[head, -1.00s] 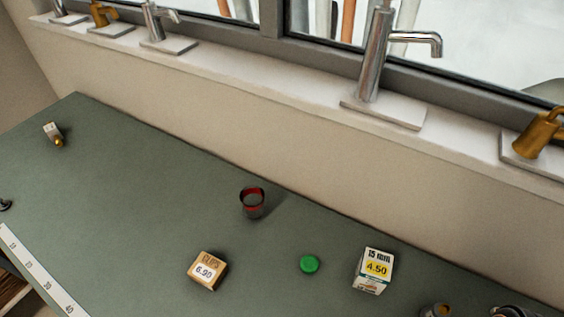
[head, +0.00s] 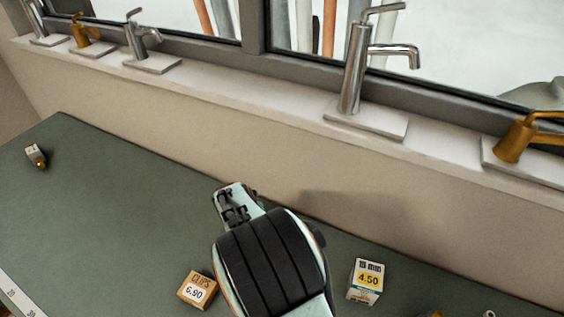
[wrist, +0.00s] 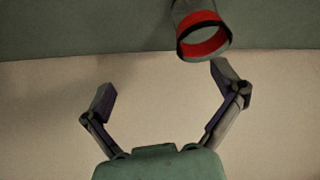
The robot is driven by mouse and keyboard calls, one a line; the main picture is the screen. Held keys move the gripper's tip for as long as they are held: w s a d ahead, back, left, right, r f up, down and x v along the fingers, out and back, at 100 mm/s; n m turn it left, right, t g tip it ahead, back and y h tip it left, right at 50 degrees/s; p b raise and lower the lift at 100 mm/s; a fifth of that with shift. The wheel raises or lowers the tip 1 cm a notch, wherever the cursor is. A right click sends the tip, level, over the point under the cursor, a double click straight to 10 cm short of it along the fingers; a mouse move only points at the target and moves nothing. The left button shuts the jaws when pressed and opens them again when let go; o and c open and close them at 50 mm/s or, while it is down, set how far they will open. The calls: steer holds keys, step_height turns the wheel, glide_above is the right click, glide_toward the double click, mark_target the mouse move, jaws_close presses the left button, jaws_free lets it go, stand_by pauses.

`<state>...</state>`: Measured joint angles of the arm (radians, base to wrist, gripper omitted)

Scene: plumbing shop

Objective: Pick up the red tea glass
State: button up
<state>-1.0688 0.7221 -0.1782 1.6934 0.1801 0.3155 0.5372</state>
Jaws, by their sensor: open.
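The red tea glass (wrist: 203,36) shows at the top of the wrist view, right of centre, with a red band inside its dark rim. It stands on the green counter. My gripper (wrist: 167,82) is open and empty, its two fingers spread apart. The glass lies beyond the fingertips, nearer the right finger; I cannot tell whether that finger touches it. In the head view my arm and gripper (head: 236,205) cover the spot where the glass stood, so the glass is hidden there.
The wall and the sill (head: 290,110) with several taps rise behind the counter (head: 110,215). The counter's left part is mostly clear.

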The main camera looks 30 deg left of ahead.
steer(key=shift+n+t+y, duration=0.3)
steer(key=shift+y, duration=0.1)
steer(key=a+f, duration=0.2)
steer(key=f, duration=0.1)
steer(key=w+a+f, duration=0.1)
steer(key=a+f, duration=0.3)
steer(key=f, duration=0.1)
steer(key=shift+w+f, duration=0.3)
steer(key=shift+w, duration=0.1)
steer(key=c, duration=1.3)
